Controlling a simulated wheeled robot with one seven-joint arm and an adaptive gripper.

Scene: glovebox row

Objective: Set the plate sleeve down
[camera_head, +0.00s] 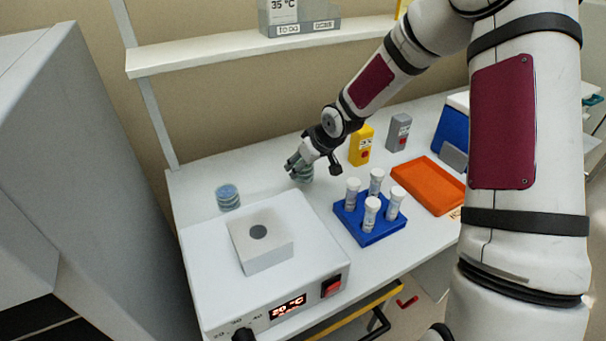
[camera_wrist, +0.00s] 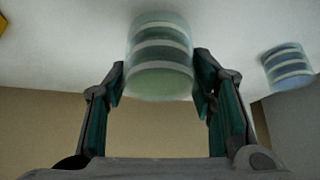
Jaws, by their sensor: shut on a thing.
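The plate sleeve, a short stack of clear round dishes with greenish contents (camera_wrist: 160,55), sits between the fingers of my gripper (camera_wrist: 160,85) in the wrist view. The fingers press on its two sides. In the head view my gripper (camera_head: 301,168) is low over the back of the white bench, and the sleeve (camera_head: 303,174) is partly hidden by the fingers. I cannot tell whether its base touches the bench. A similar stack with blue contents (camera_head: 228,197) stands on the bench to the left; it also shows in the wrist view (camera_wrist: 287,66).
A white heater block unit (camera_head: 205,265) stands in front. A blue rack (camera_head: 350,222) with several white-capped tubes is to the right. A shelf (camera_head: 220,50) runs above. Bare bench lies between the stacks.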

